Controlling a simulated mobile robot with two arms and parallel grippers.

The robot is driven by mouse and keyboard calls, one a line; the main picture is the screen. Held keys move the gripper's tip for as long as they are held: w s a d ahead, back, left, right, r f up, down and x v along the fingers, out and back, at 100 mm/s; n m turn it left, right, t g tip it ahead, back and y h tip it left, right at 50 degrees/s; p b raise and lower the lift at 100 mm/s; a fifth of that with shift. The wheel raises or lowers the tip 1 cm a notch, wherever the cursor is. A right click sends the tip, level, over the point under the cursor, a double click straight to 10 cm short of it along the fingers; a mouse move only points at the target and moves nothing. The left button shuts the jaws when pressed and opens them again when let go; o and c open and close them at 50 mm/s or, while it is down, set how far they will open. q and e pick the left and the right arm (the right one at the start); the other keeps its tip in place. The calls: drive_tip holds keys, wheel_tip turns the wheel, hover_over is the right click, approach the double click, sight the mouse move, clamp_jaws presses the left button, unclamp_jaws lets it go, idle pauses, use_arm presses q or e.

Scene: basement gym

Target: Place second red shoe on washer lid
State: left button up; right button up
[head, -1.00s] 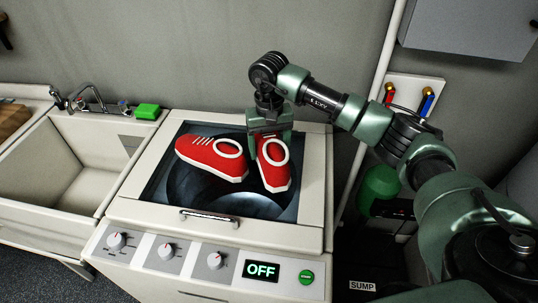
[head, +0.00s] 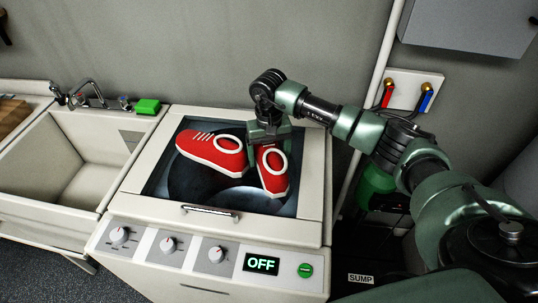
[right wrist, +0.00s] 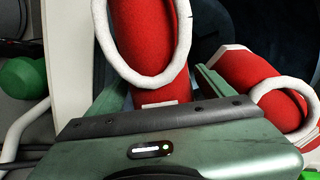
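The washer lid (head: 262,206) is a dark see-through panel in a pale frame, closed flat on the washer's top. One red shoe (head: 208,150) with white trim lies on its left part; it also shows at the right of the right wrist view (right wrist: 246,78). The second red shoe (head: 272,180) is over the lid's right part, toe to the front, and shows large in the right wrist view (right wrist: 150,22). My right gripper (head: 269,139) is around its heel end and appears shut on it. Whether its sole touches the lid is unclear. My left gripper is out of view.
A sink (head: 80,165) with a tap stands to the left, with a green sponge (head: 148,106) on its rim. A wall pipe (head: 374,80) and hose taps (head: 410,92) are behind my right arm. The lid's front handle (head: 211,212) is clear.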

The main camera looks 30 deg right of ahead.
sight(269, 145)
drive_tip(key=shift+r, duration=0.25)
wheel_tip(269, 145, up, 10)
drive_tip(key=b, duration=0.4)
drive_tip(key=shift+r, duration=0.9)
